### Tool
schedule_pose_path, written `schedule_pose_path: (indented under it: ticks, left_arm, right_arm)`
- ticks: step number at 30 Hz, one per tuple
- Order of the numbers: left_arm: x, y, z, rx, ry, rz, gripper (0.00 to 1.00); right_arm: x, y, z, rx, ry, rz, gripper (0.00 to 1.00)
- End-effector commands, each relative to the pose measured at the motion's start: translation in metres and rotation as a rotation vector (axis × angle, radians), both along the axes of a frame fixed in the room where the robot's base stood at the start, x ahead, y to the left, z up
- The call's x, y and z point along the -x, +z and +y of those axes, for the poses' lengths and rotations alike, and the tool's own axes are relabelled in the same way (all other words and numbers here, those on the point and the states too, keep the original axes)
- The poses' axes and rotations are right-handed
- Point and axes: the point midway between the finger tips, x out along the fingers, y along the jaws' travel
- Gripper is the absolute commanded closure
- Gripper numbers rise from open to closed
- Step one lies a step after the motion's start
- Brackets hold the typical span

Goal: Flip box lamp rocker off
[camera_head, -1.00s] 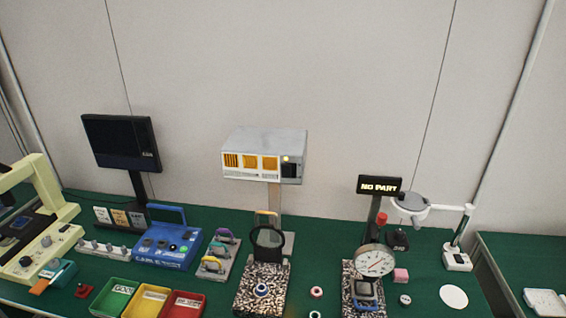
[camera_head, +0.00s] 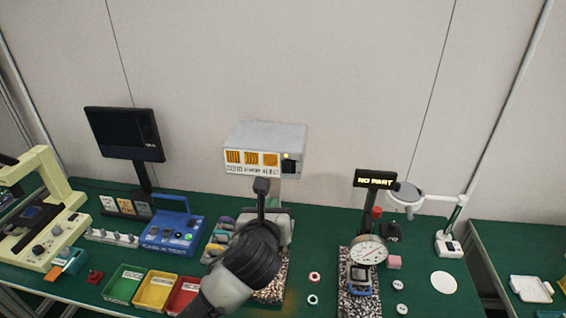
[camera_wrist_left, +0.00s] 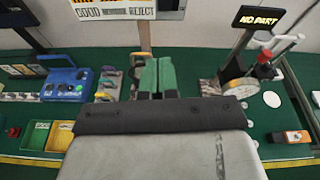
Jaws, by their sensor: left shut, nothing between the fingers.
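The box lamp (camera_head: 265,138) is a grey box on a post, with orange striped windows on its front. A small yellow light glows on the dark panel (camera_head: 289,166) at the front's right end; the rocker there is too small to read. My left gripper (camera_head: 262,186) is shut and empty, pointing up just below the lamp's front in the head view, left of the dark panel. I see no clear contact. In the left wrist view the lamp's lower front (camera_wrist_left: 115,10) shows at the top edge, above the gripper's fingers (camera_wrist_left: 157,76). My right gripper is not in view.
A dark monitor (camera_head: 125,135) and blue tester (camera_head: 170,232) stand left. Green, yellow and red trays (camera_head: 125,284) are at the front. A dial gauge (camera_head: 368,252), a NO PART display (camera_head: 375,179) and a magnifier lamp (camera_head: 447,243) stand right. The wall is behind.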

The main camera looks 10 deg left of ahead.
Motion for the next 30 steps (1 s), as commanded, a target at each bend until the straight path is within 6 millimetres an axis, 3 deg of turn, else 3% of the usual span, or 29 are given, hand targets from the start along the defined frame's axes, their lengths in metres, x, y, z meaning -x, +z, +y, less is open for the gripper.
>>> schedule_pose_path:
  ticks: [1, 5, 18, 23, 30]
  left_arm:
    - [0.002, 0.013, -0.002, -0.039, -0.011, -0.022, 1.0]
    - [0.004, 0.025, -0.004, -0.096, -0.025, -0.049, 1.0]
    - [0.001, 0.026, -0.004, -0.104, -0.026, -0.051, 1.0]
    - [-0.016, 0.025, -0.004, -0.104, -0.025, -0.05, 1.0]
    - [-0.056, 0.018, -0.006, -0.103, -0.024, -0.05, 1.0]
  right_arm:
    - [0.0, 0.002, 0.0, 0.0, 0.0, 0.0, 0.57]
    - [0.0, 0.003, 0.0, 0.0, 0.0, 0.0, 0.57]
    - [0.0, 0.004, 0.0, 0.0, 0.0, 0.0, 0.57]
    - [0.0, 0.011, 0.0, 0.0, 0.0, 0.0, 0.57]
    - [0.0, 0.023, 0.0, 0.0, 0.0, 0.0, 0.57]
